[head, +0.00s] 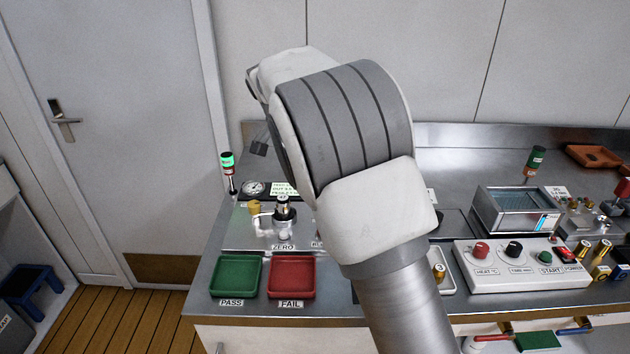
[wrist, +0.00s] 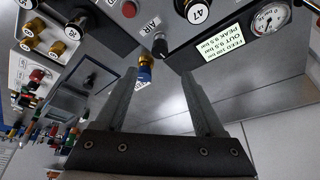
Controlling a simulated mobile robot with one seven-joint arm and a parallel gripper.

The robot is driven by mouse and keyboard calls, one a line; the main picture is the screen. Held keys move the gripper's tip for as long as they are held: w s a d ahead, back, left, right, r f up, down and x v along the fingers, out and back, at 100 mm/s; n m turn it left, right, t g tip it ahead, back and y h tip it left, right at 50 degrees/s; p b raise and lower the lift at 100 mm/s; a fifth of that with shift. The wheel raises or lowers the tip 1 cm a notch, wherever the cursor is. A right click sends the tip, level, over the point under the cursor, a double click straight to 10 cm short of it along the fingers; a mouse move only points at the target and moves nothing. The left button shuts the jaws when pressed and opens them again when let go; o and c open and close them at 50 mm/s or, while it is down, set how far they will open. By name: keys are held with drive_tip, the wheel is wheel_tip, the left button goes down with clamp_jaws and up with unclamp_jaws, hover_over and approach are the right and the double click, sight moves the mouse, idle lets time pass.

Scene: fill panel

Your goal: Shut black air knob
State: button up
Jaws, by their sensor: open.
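The black air knob (wrist: 160,45) shows in the wrist view, beside the AIR label (wrist: 152,23) on the panel face. A brass and blue fitting (wrist: 145,70) sits just below it in the picture. My gripper (wrist: 160,80) is open and empty, its two fingers apart, with the knob lying beyond the tips and roughly between them. The fingers do not appear to touch it. In the head view my arm covers the knob and most of the gripper.
The gauge (wrist: 270,18) and lit readout (wrist: 223,47) lie right of the knob in the wrist view, near a part marked 47 (wrist: 195,12). In the head view a green PASS tray (head: 236,276) and red FAIL tray (head: 292,279) stand at the front. A heater box (head: 515,210) stands right.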

drive_tip(key=v, duration=0.6)
drive_tip(key=shift+r, duration=0.1)
drive_tip(key=s+d+r+n+y+p, duration=0.1)
drive_tip(key=s+d+r+n+y, duration=0.1)
drive_tip(key=s+d+r, duration=0.4)
drive_tip(key=s+d+r+n+y+p, duration=0.1)
drive_tip(key=s+d+n, duration=0.1)
drive_tip(key=s+d, duration=0.7)
drive_tip(key=s+d+f+n+t, duration=0.1)
drive_tip(key=s+f+n, duration=0.1)
drive_tip(key=s, duration=0.7)
drive_tip(key=s+d+f+n+t+p, duration=0.1)
drive_tip(key=s+d+f+n, duration=0.1)
drive_tip(key=s, duration=0.7)
drive_tip(key=shift+f+n, duration=0.35)
drive_tip(key=shift+n, duration=0.25)
